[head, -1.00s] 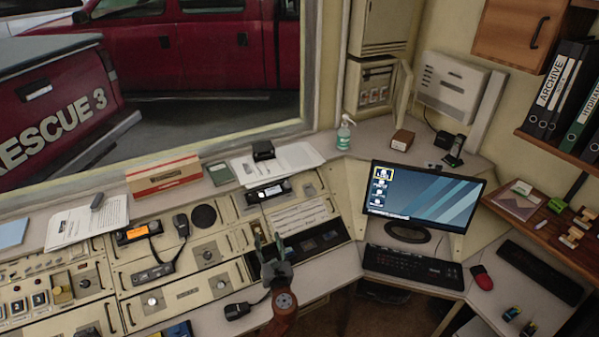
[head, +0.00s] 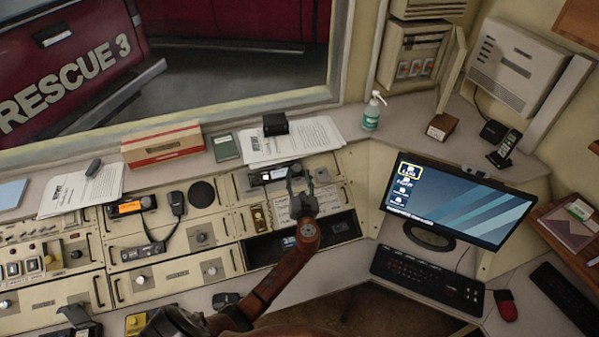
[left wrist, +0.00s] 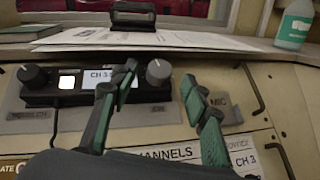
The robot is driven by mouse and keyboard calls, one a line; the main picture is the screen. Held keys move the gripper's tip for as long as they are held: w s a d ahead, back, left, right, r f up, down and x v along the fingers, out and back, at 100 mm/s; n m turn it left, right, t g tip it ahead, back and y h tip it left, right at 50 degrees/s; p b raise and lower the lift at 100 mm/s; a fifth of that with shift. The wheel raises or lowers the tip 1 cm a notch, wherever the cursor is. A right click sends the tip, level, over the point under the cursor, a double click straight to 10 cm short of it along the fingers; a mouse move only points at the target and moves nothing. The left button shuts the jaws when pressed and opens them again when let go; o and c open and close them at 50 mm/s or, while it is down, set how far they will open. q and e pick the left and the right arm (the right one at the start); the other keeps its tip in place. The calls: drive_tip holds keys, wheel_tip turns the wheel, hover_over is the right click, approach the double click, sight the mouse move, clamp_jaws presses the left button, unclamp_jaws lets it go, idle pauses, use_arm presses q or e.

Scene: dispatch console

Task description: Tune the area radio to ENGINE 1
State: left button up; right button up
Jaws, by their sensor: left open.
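A dark radio (head: 268,175) is set in the console under papers at the back. In the left wrist view it has a lit display (left wrist: 98,88) reading "CH 3-", partly hidden by a finger, a small white lit button (left wrist: 68,80), a left knob (left wrist: 32,76) and a right knob (left wrist: 158,70). My left gripper (head: 301,187) is open in front of the radio's right end. In the left wrist view the right knob appears between its fingers; I cannot tell whether they touch it. A card headed "CHANNELS" (left wrist: 165,154) lies below, partly covered. My right gripper is not in view.
Another radio with an orange display (head: 128,207) and a handset (head: 175,203) sit to the left. Papers (head: 300,138) and a black box (head: 275,124) lie behind the radio. A monitor (head: 460,208) and keyboard (head: 428,278) stand to the right.

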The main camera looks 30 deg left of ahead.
sight(297, 168)
use_arm(q)
drive_tip(key=shift+x, duration=1.15)
drive_tip(key=shift+c, duration=0.6)
drive_tip(key=c, duration=1)
